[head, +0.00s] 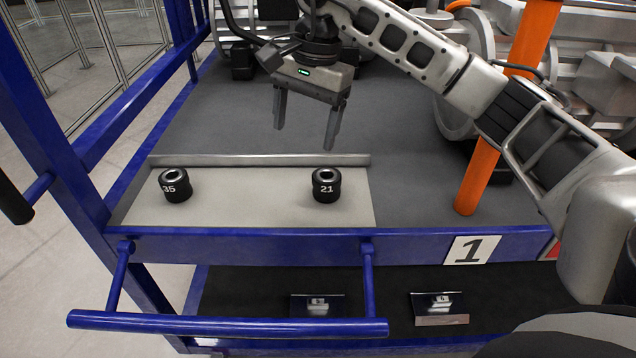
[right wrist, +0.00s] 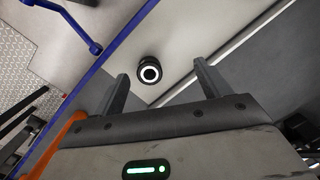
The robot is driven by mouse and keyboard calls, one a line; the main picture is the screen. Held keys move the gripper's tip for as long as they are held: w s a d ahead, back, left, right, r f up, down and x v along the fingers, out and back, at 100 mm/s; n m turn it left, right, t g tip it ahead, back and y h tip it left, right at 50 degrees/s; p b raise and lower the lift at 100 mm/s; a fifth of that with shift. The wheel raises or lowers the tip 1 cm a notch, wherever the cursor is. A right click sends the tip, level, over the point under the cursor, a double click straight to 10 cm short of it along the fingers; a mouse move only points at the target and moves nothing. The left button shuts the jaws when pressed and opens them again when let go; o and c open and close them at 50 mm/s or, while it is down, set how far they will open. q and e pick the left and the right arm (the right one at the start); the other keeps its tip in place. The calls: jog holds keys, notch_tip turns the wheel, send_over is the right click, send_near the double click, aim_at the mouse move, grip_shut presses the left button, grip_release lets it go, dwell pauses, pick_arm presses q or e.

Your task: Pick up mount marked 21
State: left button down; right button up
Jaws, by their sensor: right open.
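The mount marked 21 (head: 326,186) is a short black cylinder with a white-ringed hole on top. It stands upright on the light grey plate (head: 250,205), right of its middle. A like mount marked 35 (head: 175,186) stands on the same plate to the left. My right gripper (head: 305,135) is open and empty, above and behind the plate, near the mount marked 21 and not touching it. The right wrist view shows one mount (right wrist: 149,71) beyond and between the open fingers (right wrist: 163,85); its number is not readable there. My left gripper is not in view.
A raised lip (head: 260,160) runs along the plate's back edge. A blue frame with a handle bar (head: 228,325) is in front. An orange post (head: 480,170) stands to the right, near my right arm.

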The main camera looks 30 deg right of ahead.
jog(key=h, duration=0.2)
send_over(326, 180)
jog(key=w, duration=0.1)
jog(key=f, duration=0.5)
jog(key=d+f, duration=0.1)
jog(key=f, duration=0.2)
jog(key=shift+w+f, duration=0.1)
jog(key=shift+f, duration=3.1)
jog(key=shift+c, duration=0.4)
jog(key=shift+w+r, duration=0.1)
jog(key=c, duration=1.3)
